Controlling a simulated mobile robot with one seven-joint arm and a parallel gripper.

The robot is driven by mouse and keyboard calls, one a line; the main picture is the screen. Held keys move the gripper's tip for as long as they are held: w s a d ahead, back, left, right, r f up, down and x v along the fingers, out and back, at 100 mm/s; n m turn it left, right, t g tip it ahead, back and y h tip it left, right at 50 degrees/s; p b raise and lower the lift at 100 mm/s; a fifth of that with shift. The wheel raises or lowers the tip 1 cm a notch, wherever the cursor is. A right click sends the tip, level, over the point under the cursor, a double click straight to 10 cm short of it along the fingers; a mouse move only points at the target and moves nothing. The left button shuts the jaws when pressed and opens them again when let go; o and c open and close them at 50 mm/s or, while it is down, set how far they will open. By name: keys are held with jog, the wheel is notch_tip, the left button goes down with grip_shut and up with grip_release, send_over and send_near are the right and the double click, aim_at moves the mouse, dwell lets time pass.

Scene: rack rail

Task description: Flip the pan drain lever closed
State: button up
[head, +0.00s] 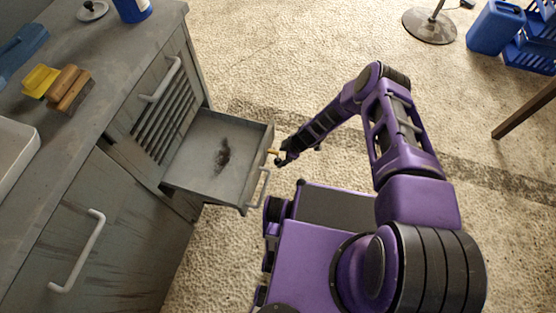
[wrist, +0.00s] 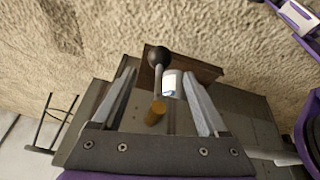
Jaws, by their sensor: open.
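The pan (head: 200,160) is a grey open tray pulled out of the cabinet, with a dark stain on its floor. A small brass fitting (head: 272,151) shows at its outer front face. In the wrist view the drain lever (wrist: 158,80) has a thin metal shaft, a black ball knob (wrist: 158,56) and a brass part (wrist: 155,113) at its base. My gripper (wrist: 160,77) is open, with one finger on each side of the lever and visible gaps to both. In the head view my gripper (head: 284,157) is at the pan's front, hiding most of the lever.
A bar handle (head: 262,190) is on the pan's front beside the fitting. The grey cabinet (head: 120,205) stands left, with brushes (head: 68,88) on top. A pale cylinder (wrist: 172,83) and brown plate (wrist: 203,70) show near the lever.

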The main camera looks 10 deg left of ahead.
aim_at(278, 160)
jog(key=shift+b+x, duration=0.45)
jog(key=shift+x, duration=1.95)
grip_shut()
